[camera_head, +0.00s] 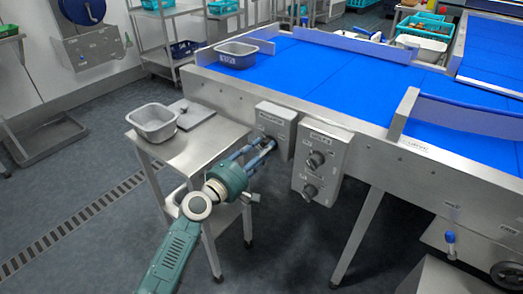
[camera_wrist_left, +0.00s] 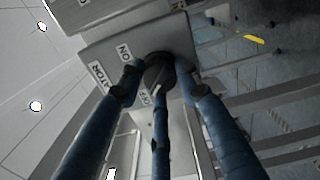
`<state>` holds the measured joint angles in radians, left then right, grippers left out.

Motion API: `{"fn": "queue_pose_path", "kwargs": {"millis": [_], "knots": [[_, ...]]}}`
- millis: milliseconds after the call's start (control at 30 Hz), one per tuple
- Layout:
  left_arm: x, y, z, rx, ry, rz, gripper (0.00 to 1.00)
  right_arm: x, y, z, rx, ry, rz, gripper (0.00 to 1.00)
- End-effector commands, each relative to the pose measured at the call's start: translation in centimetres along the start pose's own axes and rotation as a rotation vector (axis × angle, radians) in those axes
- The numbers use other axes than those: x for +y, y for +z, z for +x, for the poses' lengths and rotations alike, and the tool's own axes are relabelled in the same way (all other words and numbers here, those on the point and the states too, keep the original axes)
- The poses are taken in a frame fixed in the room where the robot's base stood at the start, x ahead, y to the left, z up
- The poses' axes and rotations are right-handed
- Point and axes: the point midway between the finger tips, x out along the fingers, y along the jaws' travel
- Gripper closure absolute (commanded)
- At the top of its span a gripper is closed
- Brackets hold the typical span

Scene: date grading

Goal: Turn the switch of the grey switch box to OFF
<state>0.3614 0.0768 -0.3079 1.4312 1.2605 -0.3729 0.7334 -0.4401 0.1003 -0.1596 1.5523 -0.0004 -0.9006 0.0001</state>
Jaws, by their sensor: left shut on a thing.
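The grey switch box (camera_head: 277,122) is fixed to the near side of the blue-topped table. In the left wrist view the box (camera_wrist_left: 110,48) carries an ON label (camera_wrist_left: 124,52) and an OFF label (camera_wrist_left: 145,98), plus a partly hidden label ending in "ATOR". Its dark round switch (camera_wrist_left: 158,72) sits between my fingers; which label it points at is hard to tell. My left gripper (camera_head: 268,146) reaches the box's front from the lower left. Its blue fingers (camera_wrist_left: 160,88) are shut around the switch. The switch is hidden in the head view. My right gripper is not in view.
A second grey box with two dark knobs (camera_head: 327,142) hangs close to the right. A small steel table (camera_head: 190,150) with a grey tub (camera_head: 153,121) stands left of my gripper. Another tub (camera_head: 237,54) is on the blue surface (camera_head: 310,68).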

Motion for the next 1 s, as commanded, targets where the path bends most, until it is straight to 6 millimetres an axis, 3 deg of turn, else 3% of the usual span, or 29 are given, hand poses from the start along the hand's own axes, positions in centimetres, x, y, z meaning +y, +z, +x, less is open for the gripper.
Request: {"fn": "queue_pose_path", "kwargs": {"millis": [67, 100, 167, 567, 1000], "knots": [[-0.8, 0.5, 0.0, -0.011, -0.014, -0.004, 0.93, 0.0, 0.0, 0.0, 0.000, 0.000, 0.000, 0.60], [-0.8, 0.5, 0.0, -0.011, -0.014, -0.004, 0.61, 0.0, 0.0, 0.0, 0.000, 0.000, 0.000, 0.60], [-0.7, 0.5, 0.0, -0.011, -0.013, -0.004, 0.49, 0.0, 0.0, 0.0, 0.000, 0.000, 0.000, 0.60], [-0.3, 0.2, -0.7, -0.004, -0.005, 0.001, 0.47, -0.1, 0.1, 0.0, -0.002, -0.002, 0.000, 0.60], [-0.4, 0.3, -9.2, -0.006, -0.009, 0.000, 0.47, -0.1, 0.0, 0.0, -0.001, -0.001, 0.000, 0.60]]}}
